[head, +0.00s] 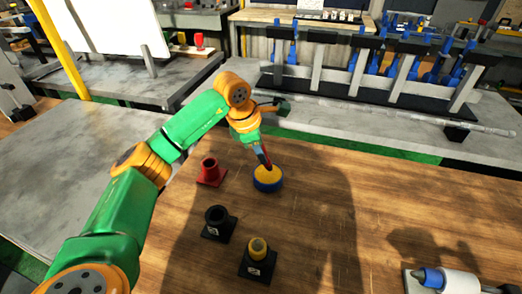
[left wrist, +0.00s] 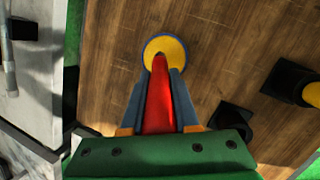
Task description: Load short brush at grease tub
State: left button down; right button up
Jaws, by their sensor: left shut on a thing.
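My left gripper (head: 262,152) is shut on a red brush (left wrist: 158,105), which points down between its blue-grey fingers. The grease tub (head: 268,183) is a round blue tub with a yellow top, standing on the wooden table. The brush tip is at the yellow top in the head view. In the left wrist view the tip overlaps the lower part of the tub's yellow top (left wrist: 165,45); whether it touches the grease I cannot tell. My right gripper is not in view.
A red holder (head: 210,172) stands left of the tub. A black holder (head: 217,222) and a black holder with a yellow piece (head: 257,262) stand nearer. A white cylinder with a blue end (head: 450,280) lies at lower right. A long rack (head: 370,70) stands behind.

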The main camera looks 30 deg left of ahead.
pick_arm(q)
jog(key=shift+f+b, duration=0.35)
jog(key=shift+f, duration=0.2)
dwell(1.1)
notch_tip(320, 180, up, 7)
jog(key=p, duration=0.6)
jog(key=shift+r+p, duration=0.1)
jog(key=shift+p, duration=0.25)
jog(key=shift+f, duration=0.2)
